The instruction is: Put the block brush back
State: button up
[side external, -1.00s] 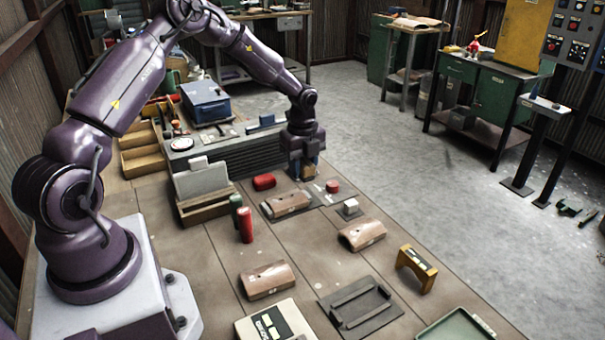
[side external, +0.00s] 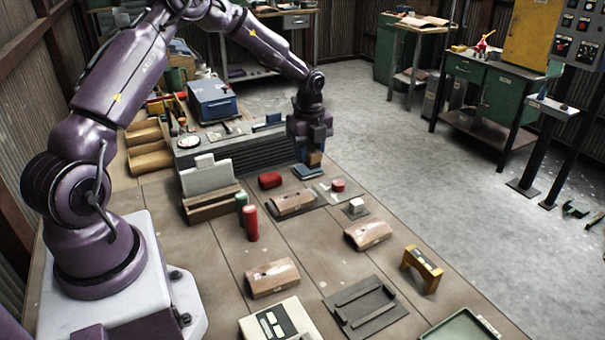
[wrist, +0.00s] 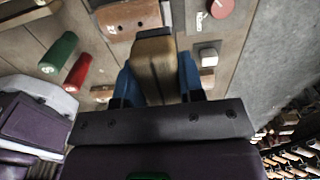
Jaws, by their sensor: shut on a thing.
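The block brush (side external: 314,159) is a small tan-brown block held upright beneath my gripper (side external: 311,150) in the side view, at the far end of the bench. In the wrist view the brush (wrist: 154,58) sits between the two blue fingers of my gripper (wrist: 157,72), which are shut on it. A flat dark-blue piece (side external: 308,172) lies on the bench just below the brush. A small gap seems to separate them. The brush's underside is hidden.
The dark ribbed unit (side external: 240,150) stands left of my gripper. Red (side external: 251,224) and green cylinders stand nearer the front.

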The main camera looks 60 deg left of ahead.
notch_tip(320, 180, up, 5)
jog(key=shift+r, duration=0.2)
jog(key=s, duration=1.1)
send_over(213, 242)
notch_tip(213, 242, down, 10)
jog(key=shift+d+f, duration=0.1)
jog(key=shift+f, duration=3.25)
jog(key=o, duration=0.9)
jog(key=shift+r, duration=0.15)
notch_tip(213, 242, up, 13)
